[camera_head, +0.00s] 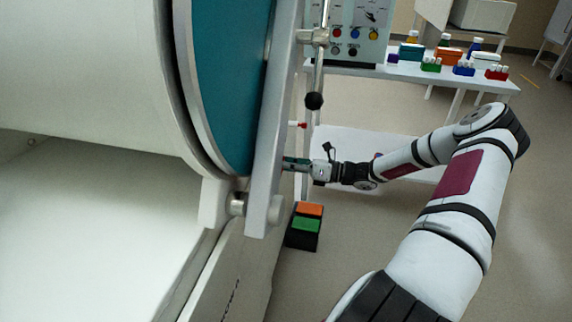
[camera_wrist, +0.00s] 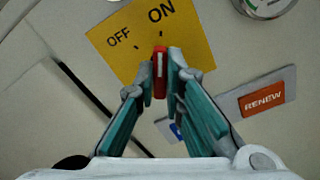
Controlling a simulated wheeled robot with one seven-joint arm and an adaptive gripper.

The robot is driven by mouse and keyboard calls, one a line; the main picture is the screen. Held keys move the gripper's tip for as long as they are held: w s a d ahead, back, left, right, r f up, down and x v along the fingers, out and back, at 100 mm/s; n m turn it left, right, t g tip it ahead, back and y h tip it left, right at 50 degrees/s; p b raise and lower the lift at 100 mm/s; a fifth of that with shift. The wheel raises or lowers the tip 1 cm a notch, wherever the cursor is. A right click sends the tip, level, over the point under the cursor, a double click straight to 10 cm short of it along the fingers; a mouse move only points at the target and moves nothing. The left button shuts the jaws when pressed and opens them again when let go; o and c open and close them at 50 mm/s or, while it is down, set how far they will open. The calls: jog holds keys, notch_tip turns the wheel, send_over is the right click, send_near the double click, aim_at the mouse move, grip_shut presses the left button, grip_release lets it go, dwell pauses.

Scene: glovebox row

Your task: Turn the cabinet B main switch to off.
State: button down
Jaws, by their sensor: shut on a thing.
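The main switch is a red handle (camera_wrist: 160,60) with a white line, on a yellow plate (camera_wrist: 190,40) marked OFF and ON in the wrist view. The handle stands upright in the picture, its line pointing to the ON mark; OFF lies up and to the left. My gripper (camera_wrist: 160,78) is shut on the handle, one teal finger on each side. In the head view my gripper (camera_head: 296,163) reaches in from the right to the cabinet's side, where the switch is hidden. No cabinet letter is readable.
The big teal round door (camera_head: 228,85) and its frame stand left of my gripper. A RENEW label (camera_wrist: 263,97) sits right of the switch.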

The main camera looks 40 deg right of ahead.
jog(key=shift+n+p, duration=1.25)
jog(key=shift+n, duration=1.55)
jog(key=c, duration=1.7)
grip_release()
jog(key=v, duration=1.2)
jog(key=shift+d, duration=0.1)
